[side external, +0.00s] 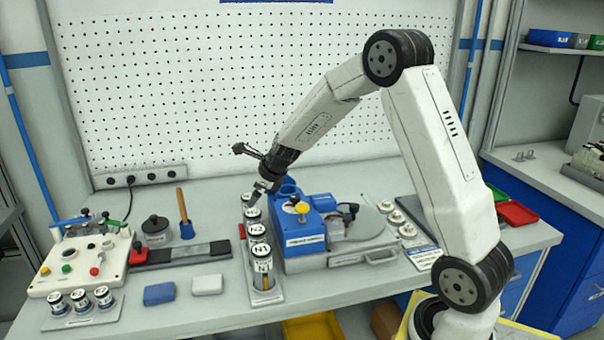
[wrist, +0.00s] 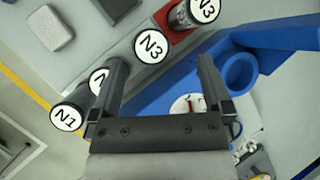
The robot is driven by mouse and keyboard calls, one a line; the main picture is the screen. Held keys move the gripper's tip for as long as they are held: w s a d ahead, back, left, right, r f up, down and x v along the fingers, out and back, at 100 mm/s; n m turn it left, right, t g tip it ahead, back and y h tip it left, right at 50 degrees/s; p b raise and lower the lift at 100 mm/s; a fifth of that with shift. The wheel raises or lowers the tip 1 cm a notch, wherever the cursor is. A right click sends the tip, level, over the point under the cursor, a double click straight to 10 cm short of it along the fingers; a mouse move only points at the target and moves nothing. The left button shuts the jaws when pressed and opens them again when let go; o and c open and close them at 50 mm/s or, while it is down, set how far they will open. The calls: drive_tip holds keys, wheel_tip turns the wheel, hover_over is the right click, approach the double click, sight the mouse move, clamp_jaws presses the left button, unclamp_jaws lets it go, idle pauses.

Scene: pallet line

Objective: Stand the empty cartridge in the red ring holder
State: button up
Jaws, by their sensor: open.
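A row of white-capped cartridges stands beside the blue machine (side external: 305,225). I cannot tell which cartridge is empty. My gripper (wrist: 160,63) is open and empty above the row, its fingers pointing toward the N3 cap.
The blue machine has a round open socket (wrist: 240,72) to the right of my fingers. A control box (side external: 80,262) and a rack of small cartridges (side external: 82,318) stand at left. Blue and white blocks (side external: 159,294) lie on the bench. A grey pegboard (side external: 215,90) stands behind.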

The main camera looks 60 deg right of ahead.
drive_tip(key=s+a+n, duration=0.1)
drive_tip(key=a+n, duration=0.1)
drive_tip(key=n, duration=0.1)
drive_tip(key=s+a+n, duration=0.2)
drive_tip(key=n, duration=0.1)
drive_tip(key=s+a+n+g, duration=0.1)
drive_tip(key=s+a+n, duration=0.1)
drive_tip(key=a+n, duration=0.1)
drive_tip(key=shift+s+f+y, duration=0.15)
drive_tip(key=shift+f+y, duration=0.1)
drive_tip(key=shift+y, duration=0.15)
drive_tip(key=s+a+n, duration=0.1)
drive_tip(key=n, duration=0.1)
drive_tip(key=s+a+n, duration=0.1)
drive_tip(key=s+n, duration=0.1)
drive_tip(key=s+a+n+g, duration=0.1)
drive_tip(key=a+n, duration=0.1)
drive_tip(key=shift+s+f+n, duration=0.3)
drive_tip(key=shift+n, duration=0.1)
drive_tip(key=s+a+f+n+g, duration=0.1)
drive_tip(key=s+a+n, duration=0.2)
drive_tip(key=s+n, duration=0.3)
drive_tip(key=s+a+f+n+g, duration=0.1)
drive_tip(key=s+a+n, duration=0.2)
drive_tip(key=s+n, duration=0.4)
drive_tip(key=n, duration=0.3)
